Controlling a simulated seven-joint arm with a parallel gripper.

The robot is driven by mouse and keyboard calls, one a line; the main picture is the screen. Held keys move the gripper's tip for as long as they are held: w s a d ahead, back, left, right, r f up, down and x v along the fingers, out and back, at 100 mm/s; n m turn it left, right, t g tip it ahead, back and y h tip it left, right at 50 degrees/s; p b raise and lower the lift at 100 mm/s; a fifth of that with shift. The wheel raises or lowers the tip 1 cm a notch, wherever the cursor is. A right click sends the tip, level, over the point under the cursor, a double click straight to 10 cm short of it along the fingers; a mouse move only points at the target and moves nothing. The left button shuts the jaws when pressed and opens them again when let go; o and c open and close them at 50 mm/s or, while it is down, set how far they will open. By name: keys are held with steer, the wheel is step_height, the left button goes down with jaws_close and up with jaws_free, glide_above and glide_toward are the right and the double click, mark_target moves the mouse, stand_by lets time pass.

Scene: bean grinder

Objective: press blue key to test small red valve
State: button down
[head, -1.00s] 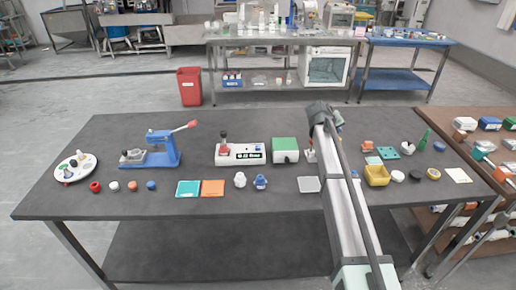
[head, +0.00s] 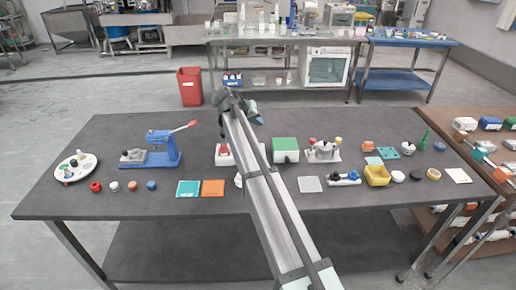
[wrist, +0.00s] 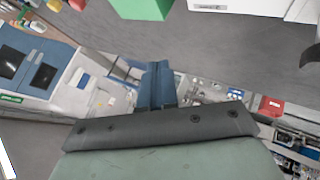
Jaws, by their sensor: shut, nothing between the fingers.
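A small white base with black and blue knobs (head: 344,178) stands at the front right of the table; its blue part (head: 354,175) may be the blue key. A white stand (head: 323,152) behind it carries a red knob (head: 312,141) and a yellow one. I cannot tell which part is the small red valve. My gripper (head: 256,119) is up above the table's back edge, left of the green box (head: 286,149), mostly behind my arm. In the wrist view its blue fingers (wrist: 158,72) are shut and empty, apart from everything.
The green box also shows in the wrist view (wrist: 140,8). A blue press (head: 163,150) stands at left, and a yellow bin (head: 377,176) at right. Teal and orange pads (head: 213,188) lie in front.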

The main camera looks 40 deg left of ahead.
steer(key=shift+s+a, duration=0.15)
steer(key=shift+s, duration=0.05)
steer(key=shift+f, duration=0.1)
steer(key=shift+f, duration=4.3)
steer(key=shift+f, duration=0.1)
steer(key=shift+f, duration=0.3)
steer(key=shift+f, duration=0.45)
steer(key=shift+r, duration=0.9)
